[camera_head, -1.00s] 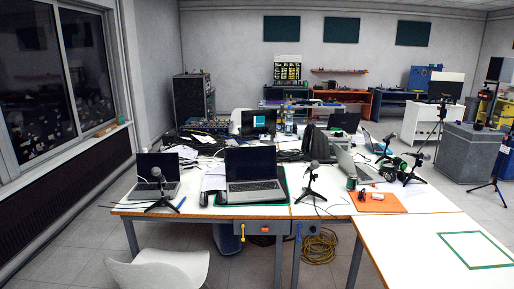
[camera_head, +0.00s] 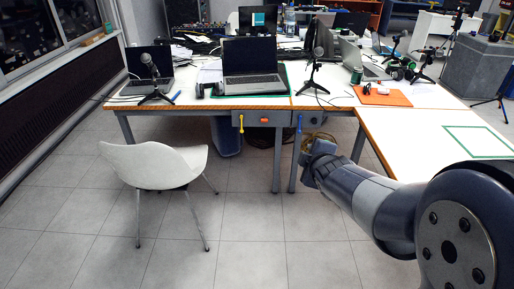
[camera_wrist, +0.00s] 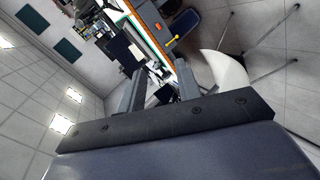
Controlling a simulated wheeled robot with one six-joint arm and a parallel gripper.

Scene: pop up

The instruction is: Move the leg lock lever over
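Under the front edge of the table, a grey box (camera_head: 265,119) carries a red button. A yellow lever (camera_head: 241,122) hangs at its left and a blue lever (camera_head: 299,124) hangs at its right. Neither bears a readable label, so I cannot tell which is the leg lock lever. The yellow lever also shows in the wrist view (camera_wrist: 173,43). My gripper (camera_wrist: 159,66) is open and empty, its two fingers apart. In the head view the end of my arm is right of the blue lever; its fingertips are not clear there.
A white chair (camera_head: 153,165) stands in front of the table (camera_head: 215,103) at left. Table legs stand close to the levers. Laptops and microphones cover the tabletop.

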